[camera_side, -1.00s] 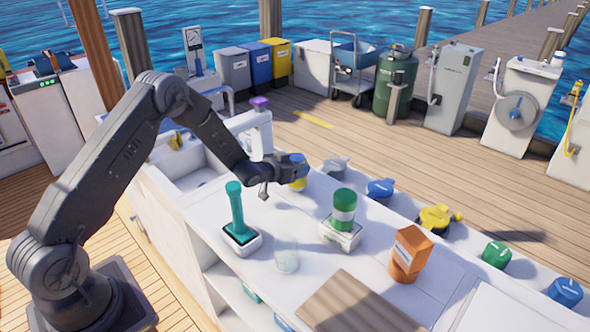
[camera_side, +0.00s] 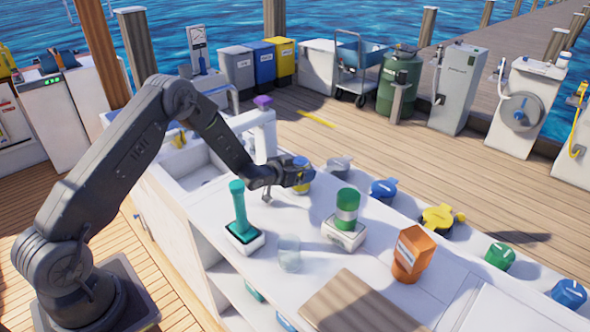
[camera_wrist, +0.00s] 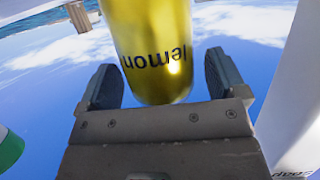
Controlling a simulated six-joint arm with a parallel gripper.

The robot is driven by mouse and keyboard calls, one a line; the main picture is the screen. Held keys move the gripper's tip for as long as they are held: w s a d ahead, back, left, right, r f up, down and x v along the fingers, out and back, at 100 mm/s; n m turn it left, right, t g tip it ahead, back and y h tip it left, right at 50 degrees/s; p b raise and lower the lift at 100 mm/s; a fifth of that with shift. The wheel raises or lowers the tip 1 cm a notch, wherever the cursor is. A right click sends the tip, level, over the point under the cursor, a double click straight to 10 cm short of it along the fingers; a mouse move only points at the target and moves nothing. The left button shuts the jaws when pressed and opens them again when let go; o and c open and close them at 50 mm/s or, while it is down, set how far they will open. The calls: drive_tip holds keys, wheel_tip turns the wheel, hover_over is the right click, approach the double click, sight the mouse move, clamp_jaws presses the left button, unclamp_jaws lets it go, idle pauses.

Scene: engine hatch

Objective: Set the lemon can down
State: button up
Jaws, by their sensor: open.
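The lemon can is a yellow cylinder with the word "lemon" on it. In the wrist view the can (camera_wrist: 153,50) stands between the two fingers of my gripper (camera_wrist: 160,85), with a visible gap beside the right finger. In the side view my gripper (camera_side: 300,175) is at the back part of the white counter (camera_side: 285,205), and the can (camera_side: 302,187) is mostly hidden behind it. My gripper is open around the can. Whether the can's base touches the counter is hidden.
A white post with a purple top (camera_side: 263,130) is close behind my gripper.

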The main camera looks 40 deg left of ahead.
drive_tip(key=shift+s+r, duration=0.1)
drive_tip(key=shift+r, duration=0.1)
drive_tip(key=v, duration=1.1)
drive_tip(key=shift+s, duration=0.4)
drive_tip(key=shift+r, duration=0.1)
